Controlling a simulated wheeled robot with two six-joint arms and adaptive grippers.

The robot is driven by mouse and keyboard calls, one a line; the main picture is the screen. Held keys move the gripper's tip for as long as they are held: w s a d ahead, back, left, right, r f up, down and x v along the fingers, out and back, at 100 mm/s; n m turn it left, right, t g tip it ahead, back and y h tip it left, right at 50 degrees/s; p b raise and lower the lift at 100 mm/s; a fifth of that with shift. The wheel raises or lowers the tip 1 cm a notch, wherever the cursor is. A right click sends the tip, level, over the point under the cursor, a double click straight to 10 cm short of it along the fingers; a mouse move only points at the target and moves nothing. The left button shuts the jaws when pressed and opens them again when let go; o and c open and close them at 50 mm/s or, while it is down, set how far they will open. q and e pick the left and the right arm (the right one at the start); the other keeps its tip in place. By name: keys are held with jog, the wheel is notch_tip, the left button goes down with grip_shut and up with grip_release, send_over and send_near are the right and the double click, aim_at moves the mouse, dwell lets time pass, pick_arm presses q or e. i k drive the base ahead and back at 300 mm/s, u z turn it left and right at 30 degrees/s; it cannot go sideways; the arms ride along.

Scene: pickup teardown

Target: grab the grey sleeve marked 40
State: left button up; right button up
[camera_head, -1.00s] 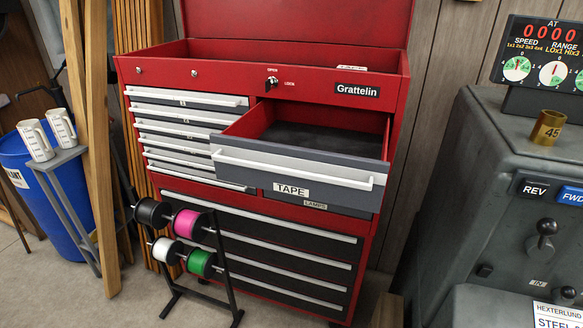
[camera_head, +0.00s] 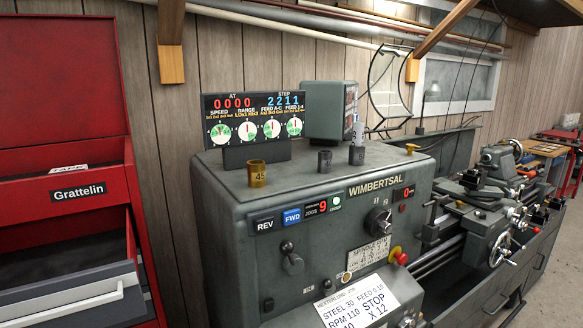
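Two small dark grey sleeves stand upright on top of the grey lathe headstock: one grey sleeve (camera_head: 324,161) near the middle and another grey sleeve (camera_head: 357,155) to its right. I cannot read a number on either, so I cannot tell which is marked 40. A lighter grey piece (camera_head: 357,132) shows just above the right one; its marking is too small to read. A brass sleeve (camera_head: 257,173) marked 45 stands to their left, near the headstock's front edge. Neither of my grippers is in view.
The lathe headstock (camera_head: 215,200) has a display box (camera_head: 245,118) and a grey monitor (camera_head: 330,108) behind the sleeves. A red tool cabinet (camera_head: 62,110) with an open drawer (camera_head: 75,300) stands at left. Levers and knobs cover the lathe's front.

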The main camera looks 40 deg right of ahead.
aim_at(326, 155)
jog(key=u, duration=2.15)
jog(key=k, duration=0.95)
jog(key=z, duration=2.85)
